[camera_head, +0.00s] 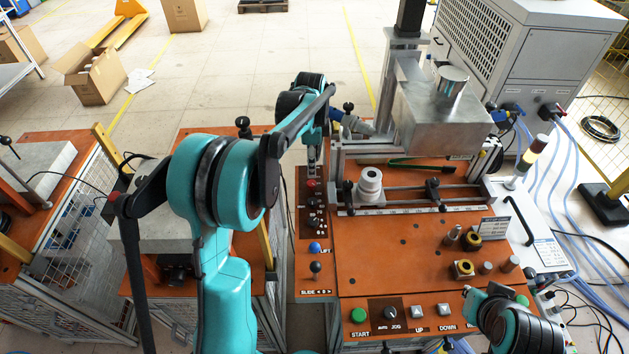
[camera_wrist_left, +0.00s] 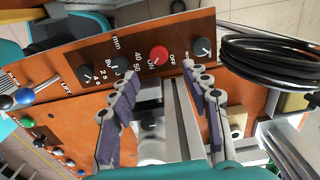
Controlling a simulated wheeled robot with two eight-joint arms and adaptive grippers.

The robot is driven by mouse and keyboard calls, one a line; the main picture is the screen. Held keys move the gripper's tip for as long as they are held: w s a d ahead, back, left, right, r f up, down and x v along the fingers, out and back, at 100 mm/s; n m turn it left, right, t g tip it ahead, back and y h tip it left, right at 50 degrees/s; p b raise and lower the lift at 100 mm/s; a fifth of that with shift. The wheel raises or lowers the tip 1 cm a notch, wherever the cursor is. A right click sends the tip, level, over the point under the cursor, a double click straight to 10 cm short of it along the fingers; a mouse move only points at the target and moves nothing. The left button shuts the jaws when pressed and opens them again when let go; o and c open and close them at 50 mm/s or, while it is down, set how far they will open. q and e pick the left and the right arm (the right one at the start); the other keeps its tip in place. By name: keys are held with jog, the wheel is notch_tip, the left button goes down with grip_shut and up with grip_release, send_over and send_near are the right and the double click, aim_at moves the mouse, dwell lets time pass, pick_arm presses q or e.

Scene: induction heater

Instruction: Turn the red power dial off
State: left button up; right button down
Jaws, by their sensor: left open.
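The red power dial (camera_wrist_left: 158,54) is a round knob on the orange control panel, with ON and OFF printed beside it in the left wrist view. It also shows small in the head view (camera_head: 311,183) near the panel's far end. A pale mark on it seems to lie on its ON side, but it is too small to be sure. My left gripper (camera_wrist_left: 164,78) is open and empty, with its purple-padded fingers apart and the dial just beyond the tips. In the head view my left gripper (camera_head: 313,152) hangs above the dial.
Black knobs (camera_wrist_left: 202,48) flank the red dial on the panel. Blue and black ball levers (camera_head: 315,248) stand nearer the front. The heater's metal rail and white cylinder (camera_head: 370,184) are right of the panel. Coiled black cable (camera_wrist_left: 262,57) lies beside it in the wrist view.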

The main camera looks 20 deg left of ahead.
aim_at(311, 183)
pick_arm(q)
notch_tip(311, 183, down, 8)
jog(key=shift+s+r+b, duration=0.1)
jog(key=shift+r+b, duration=0.1)
jog(key=shift+b, duration=0.95)
grip_shut()
